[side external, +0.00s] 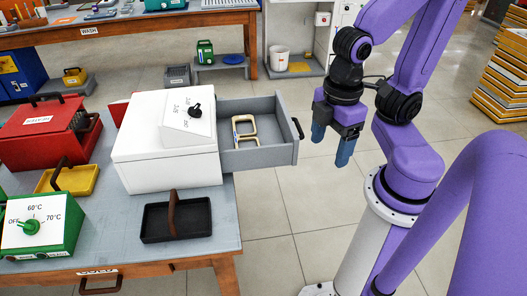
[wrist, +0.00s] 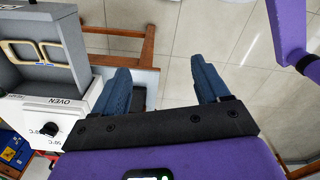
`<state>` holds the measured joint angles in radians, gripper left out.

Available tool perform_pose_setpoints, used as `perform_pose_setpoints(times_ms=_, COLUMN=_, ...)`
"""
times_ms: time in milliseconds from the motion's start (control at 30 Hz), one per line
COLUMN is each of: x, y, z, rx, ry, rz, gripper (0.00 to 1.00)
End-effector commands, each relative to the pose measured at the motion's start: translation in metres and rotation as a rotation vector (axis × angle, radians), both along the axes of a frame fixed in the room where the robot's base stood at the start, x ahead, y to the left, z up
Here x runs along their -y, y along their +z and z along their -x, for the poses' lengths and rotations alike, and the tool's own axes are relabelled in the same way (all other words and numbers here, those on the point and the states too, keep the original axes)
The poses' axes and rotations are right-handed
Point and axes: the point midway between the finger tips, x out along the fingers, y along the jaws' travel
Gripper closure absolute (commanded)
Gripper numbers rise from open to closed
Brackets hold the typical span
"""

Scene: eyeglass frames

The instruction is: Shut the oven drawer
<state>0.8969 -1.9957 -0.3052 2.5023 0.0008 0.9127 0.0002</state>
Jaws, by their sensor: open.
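The white oven (side external: 140,150) stands on the workbench, with a dark knob (side external: 195,110) on its sloped top panel. Its grey drawer (side external: 262,156) is pulled out to the right, past the bench edge, with a dark handle (side external: 297,128) on its end face. A tan eyeglass frame (side external: 237,128) lies inside the drawer. In the wrist view the drawer (wrist: 52,75) and the oven's labelled panel (wrist: 65,118) show at the left. My gripper (side external: 331,147) is open and empty, pointing down, to the right of the handle and apart from it. Its blue fingers (wrist: 160,78) are spread in the wrist view.
A black tray with a brown handle (side external: 176,221) sits in front of the oven. A green heater box (side external: 38,228), a yellow tray (side external: 68,180) and a red box (side external: 40,135) stand at the left. A wash bench (side external: 150,22) is behind. Open floor (side external: 275,215) lies beside the drawer.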

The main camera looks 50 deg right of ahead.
Motion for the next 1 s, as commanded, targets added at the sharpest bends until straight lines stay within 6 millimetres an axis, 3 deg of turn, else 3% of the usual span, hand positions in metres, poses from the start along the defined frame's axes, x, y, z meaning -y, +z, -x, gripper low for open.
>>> perform_pose_setpoints(times_ms=33, x=-0.001, y=0.001, z=-0.003, rx=-0.003, ry=-0.014, rz=0.002, gripper=0.42)
perform_pose_setpoints(times_ms=100, x=-0.003, y=0.002, z=-0.011, rx=-0.010, ry=-0.052, rz=0.009, gripper=0.58)
perform_pose_setpoints(times_ms=167, x=-0.004, y=0.004, z=-0.022, rx=-0.020, ry=-0.105, rz=0.016, gripper=0.58)
perform_pose_setpoints(times_ms=367, x=-0.003, y=0.010, z=-0.081, rx=-0.073, ry=-0.352, rz=0.045, gripper=0.58)
perform_pose_setpoints(times_ms=567, x=0.018, y=0.010, z=-0.145, rx=-0.139, ry=-0.606, rz=0.061, gripper=0.58)
perform_pose_setpoints(times_ms=767, x=0.062, y=0.004, z=-0.205, rx=-0.212, ry=-0.856, rz=0.060, gripper=0.58)
perform_pose_setpoints(times_ms=1000, x=0.141, y=-0.010, z=-0.260, rx=-0.304, ry=-1.151, rz=0.033, gripper=0.58)
